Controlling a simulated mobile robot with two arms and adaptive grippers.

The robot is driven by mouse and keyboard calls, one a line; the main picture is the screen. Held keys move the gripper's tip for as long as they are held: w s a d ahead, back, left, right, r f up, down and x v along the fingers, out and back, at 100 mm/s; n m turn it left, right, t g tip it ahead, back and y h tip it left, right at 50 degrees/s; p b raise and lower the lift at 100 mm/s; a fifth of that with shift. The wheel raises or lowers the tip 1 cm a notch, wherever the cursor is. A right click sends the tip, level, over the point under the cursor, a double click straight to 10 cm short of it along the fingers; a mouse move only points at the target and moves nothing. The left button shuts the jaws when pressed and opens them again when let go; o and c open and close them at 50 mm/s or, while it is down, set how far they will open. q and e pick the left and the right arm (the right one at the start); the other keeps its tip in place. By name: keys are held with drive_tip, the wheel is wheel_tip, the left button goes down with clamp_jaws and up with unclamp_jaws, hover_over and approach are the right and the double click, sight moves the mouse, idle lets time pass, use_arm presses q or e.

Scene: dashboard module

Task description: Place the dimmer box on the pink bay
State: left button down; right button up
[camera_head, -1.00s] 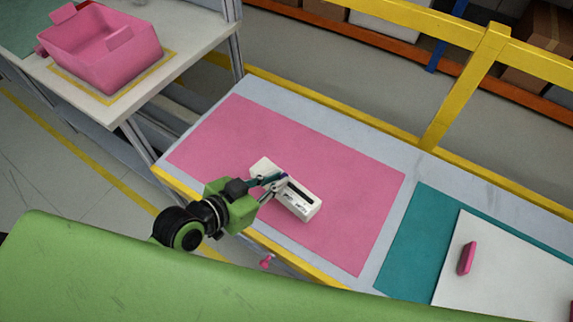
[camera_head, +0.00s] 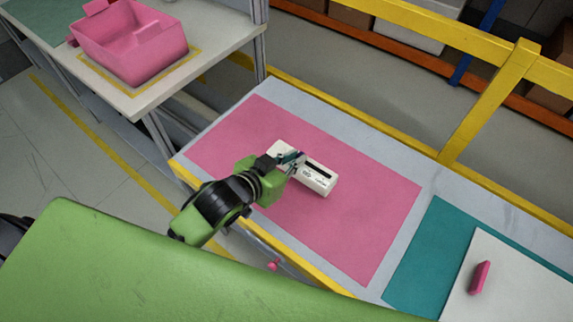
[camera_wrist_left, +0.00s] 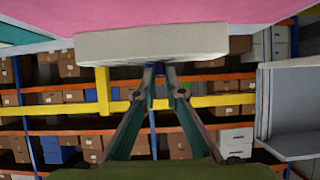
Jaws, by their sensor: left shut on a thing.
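The dimmer box is a white oblong block (camera_head: 317,180) with a dark slot and small markings on its face. My left gripper (camera_head: 292,158) is shut on it near its middle, in front of the pink bay. The pink bay (camera_head: 350,225) is a flat pink rectangle on the grey table. In the head view the box overlaps the pink area; I cannot tell whether it touches the surface. In the left wrist view the box (camera_wrist_left: 150,43) spans the top, at the fingertips (camera_wrist_left: 158,72), with the pink surface (camera_wrist_left: 150,12) beyond it. My right gripper is not in view.
A teal mat (camera_head: 432,250) and a white panel (camera_head: 510,280) with a pink handle (camera_head: 479,278) lie to the right. A pink bin (camera_head: 130,45) stands on another table at upper left. A yellow rail (camera_head: 490,105) runs behind the table.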

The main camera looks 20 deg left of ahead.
sight(285, 167)
use_arm(q)
drive_tip(key=w+a+f, duration=0.1)
drive_tip(key=a+f, duration=0.1)
drive_tip(key=f, duration=0.1)
drive_tip(key=w+f, duration=0.1)
drive_tip(key=f, duration=0.1)
drive_tip(key=shift+w+a+f, duration=0.1)
drive_tip(key=shift+w+a, duration=0.25)
drive_tip(key=shift+a, duration=0.05)
drive_tip(key=shift+f, duration=1.6)
drive_tip(key=c, duration=2.1)
unclamp_jaws()
drive_tip(key=shift+s, duration=0.1)
drive_tip(key=v, duration=1.2)
